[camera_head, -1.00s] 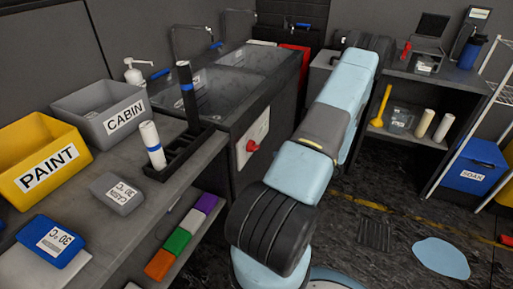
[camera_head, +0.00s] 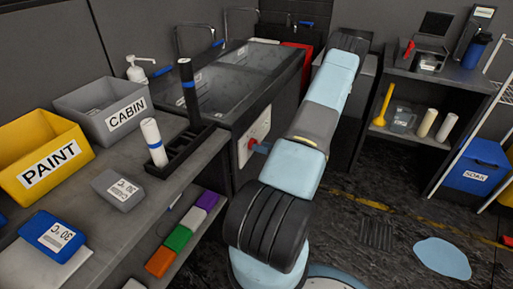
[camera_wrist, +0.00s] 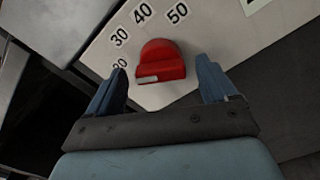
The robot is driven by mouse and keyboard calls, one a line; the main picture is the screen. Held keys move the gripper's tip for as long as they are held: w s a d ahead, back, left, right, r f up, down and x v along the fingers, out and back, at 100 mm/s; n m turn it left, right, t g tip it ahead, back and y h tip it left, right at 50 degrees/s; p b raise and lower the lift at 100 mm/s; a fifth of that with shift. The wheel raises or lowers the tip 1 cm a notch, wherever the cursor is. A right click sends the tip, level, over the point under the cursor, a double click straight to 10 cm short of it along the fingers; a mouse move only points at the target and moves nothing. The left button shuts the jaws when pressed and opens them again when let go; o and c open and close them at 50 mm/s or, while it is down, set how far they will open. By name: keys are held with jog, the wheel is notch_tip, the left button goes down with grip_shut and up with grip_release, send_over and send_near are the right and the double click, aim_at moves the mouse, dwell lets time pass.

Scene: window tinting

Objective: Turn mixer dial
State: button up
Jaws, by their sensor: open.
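The mixer dial is a red knob on a pale panel (camera_head: 255,135) on the front of the sink unit. In the wrist view the red dial (camera_wrist: 161,62) is centred just ahead of my gripper (camera_wrist: 165,85), with one open finger on each side of it and gaps showing between. The panel (camera_wrist: 200,30) carries the numbers 30, 40 and 50, and another number is partly hidden beside the left finger. A light mark on the dial's edge is at its lower left. In the head view my arm covers part of the panel and a bit of red shows at its edge.
A grey bench on the left holds the PAINT bin (camera_head: 40,160), the CABIN bin (camera_head: 105,103) and a black rack (camera_head: 180,158) with rolls. Two sink basins (camera_head: 205,90) lie above the panel. A shelf unit (camera_head: 440,75) stands at right. Dark floor lies between.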

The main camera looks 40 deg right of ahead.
jog(key=shift+x, duration=0.95)
jog(key=shift+c, duration=0.4)
jog(key=c, duration=0.9)
jog(key=shift+a, duration=0.35)
jog(key=shift+d, duration=0.25)
jog(key=shift+d+m, duration=0.1)
jog(key=shift+m, duration=0.4)
jog(key=shift+c, duration=0.2)
jog(key=m, duration=0.6)
jog(key=shift+d+m, duration=0.2)
jog(key=shift+m, duration=0.1)
